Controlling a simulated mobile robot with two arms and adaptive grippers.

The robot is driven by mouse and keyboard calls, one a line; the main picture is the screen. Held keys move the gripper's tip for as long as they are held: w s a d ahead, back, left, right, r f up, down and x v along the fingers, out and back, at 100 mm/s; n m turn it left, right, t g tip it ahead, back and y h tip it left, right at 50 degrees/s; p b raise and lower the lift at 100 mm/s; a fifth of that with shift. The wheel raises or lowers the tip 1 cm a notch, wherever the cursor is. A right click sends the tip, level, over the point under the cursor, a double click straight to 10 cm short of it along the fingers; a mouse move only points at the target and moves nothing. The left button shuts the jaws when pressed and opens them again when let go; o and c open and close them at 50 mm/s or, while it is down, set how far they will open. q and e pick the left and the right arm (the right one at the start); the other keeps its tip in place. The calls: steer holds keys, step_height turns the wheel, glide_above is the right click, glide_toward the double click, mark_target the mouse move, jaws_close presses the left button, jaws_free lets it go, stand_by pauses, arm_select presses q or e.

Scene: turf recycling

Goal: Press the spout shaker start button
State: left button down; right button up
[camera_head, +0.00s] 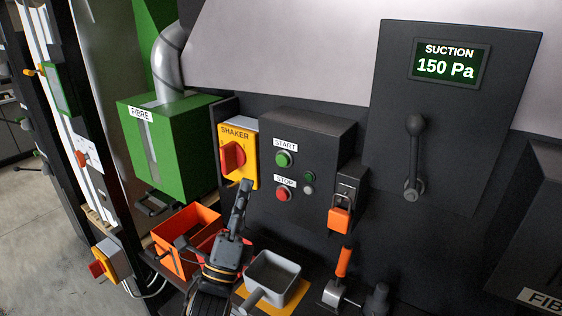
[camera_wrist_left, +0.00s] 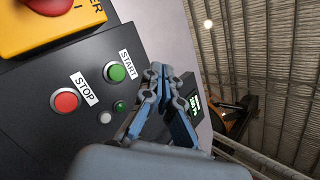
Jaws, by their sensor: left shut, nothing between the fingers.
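The green START button (camera_head: 283,159) is on a dark control box (camera_head: 325,140), above the red STOP button (camera_head: 284,194). Beside the box is the yellow SHAKER switch (camera_head: 234,156) with a red knob. My left gripper (camera_head: 243,188) is shut and empty, pointing up, below and left of the START button and apart from it in the picture. In the left wrist view, the shut fingertips (camera_wrist_left: 160,72) appear right of the START button (camera_wrist_left: 117,72), with the STOP button (camera_wrist_left: 66,102) farther left. No contact is visible. My right gripper is not in view.
An orange bin (camera_head: 176,232) and a grey scoop-like container (camera_head: 273,277) sit below the panel. An orange padlock (camera_head: 340,219) hangs right of the buttons. A lever (camera_head: 414,155) stands out from the suction panel. A green FIBRE box (camera_head: 170,145) is at left.

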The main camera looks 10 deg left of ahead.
mark_target(280, 155)
arm_select(q)
steer(key=w+d+b, duration=0.2)
steer(key=w+d, duration=0.1)
steer(key=w, duration=0.5)
steer(key=shift+w+b, duration=0.15)
steer(key=shift+b, duration=0.2)
steer(key=shift+w, duration=0.1)
stand_by(1.2)
steer(key=shift+w+d+b, duration=0.15)
steer(key=shift+w+b, duration=0.15)
steer(key=shift+b, duration=0.05)
steer(key=shift+w+d+b, duration=0.15)
steer(key=shift+w+b, duration=0.25)
steer(key=shift+w, duration=0.05)
stand_by(0.6)
steer(key=shift+s, duration=0.1)
steer(key=shift+s+a+p, duration=0.3)
steer(key=shift+s, duration=0.5)
